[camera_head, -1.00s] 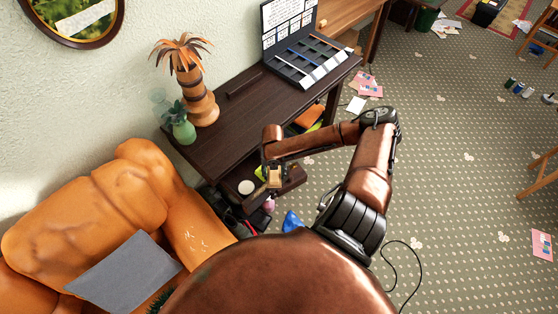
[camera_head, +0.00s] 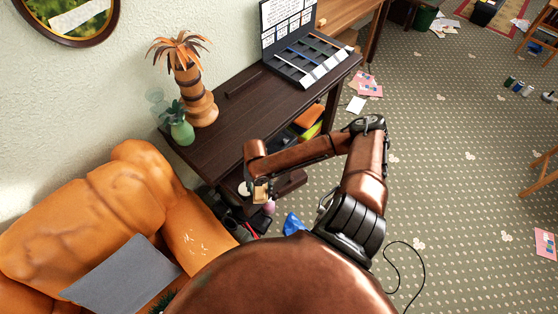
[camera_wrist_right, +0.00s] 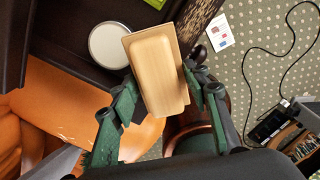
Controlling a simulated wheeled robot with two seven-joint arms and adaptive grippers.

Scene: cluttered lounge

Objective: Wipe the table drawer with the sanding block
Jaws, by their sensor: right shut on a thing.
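The dark brown table (camera_head: 230,115) stands against the wall. Its drawer (camera_head: 290,183) is pulled out at the front, below the tabletop. My right gripper (camera_head: 260,190) is at the drawer's left part in the head view. It is shut on the sanding block (camera_wrist_right: 157,72), a pale wooden block with rounded edges, held between green fingers in the wrist view. In that view the block overlaps the dark drawer, beside a white round object (camera_wrist_right: 109,45). I cannot tell whether the block touches the drawer. My left gripper is not in view.
An orange sofa (camera_head: 90,200) with a grey cushion (camera_head: 122,275) is at the left. A palm ornament (camera_head: 195,95), a green vase (camera_head: 180,128) and an open display case (camera_head: 300,50) stand on the tabletop. A blue object (camera_head: 294,222) lies on the floor below.

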